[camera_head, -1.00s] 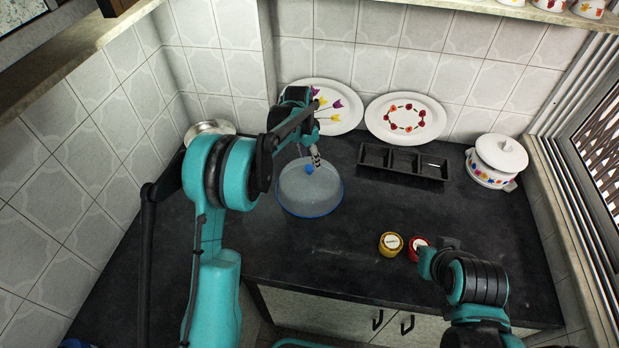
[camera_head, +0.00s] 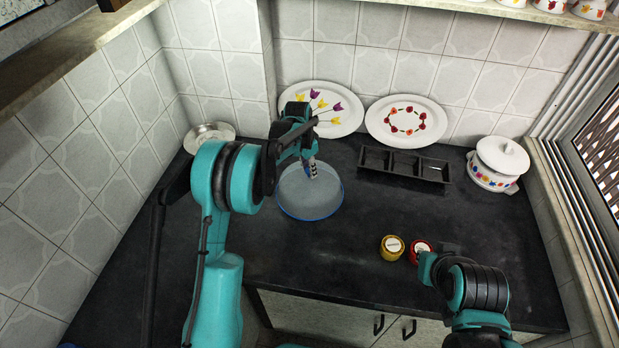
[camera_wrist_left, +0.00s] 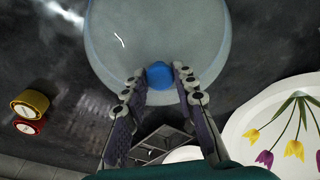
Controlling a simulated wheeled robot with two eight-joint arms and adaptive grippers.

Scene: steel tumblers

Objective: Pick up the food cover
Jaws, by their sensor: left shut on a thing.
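The food cover (camera_head: 300,199) is a clear, pale dome with a blue rim. It sits on the dark counter at the centre left in the head view. My left gripper (camera_head: 312,171) comes down on it from above and is shut on its blue knob. In the left wrist view the blue knob (camera_wrist_left: 159,75) is between the two fingertips, and the dome (camera_wrist_left: 158,35) spreads out beyond them. My right arm shows at the lower right in the head view, but its gripper fingers cannot be seen.
Two decorated plates (camera_head: 336,107) (camera_head: 408,120) lean on the back wall. A black divided tray (camera_head: 404,165) lies before them. A white pot (camera_head: 494,165) stands at the right. Yellow (camera_head: 391,248) and red (camera_head: 420,251) jars stand near the front edge.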

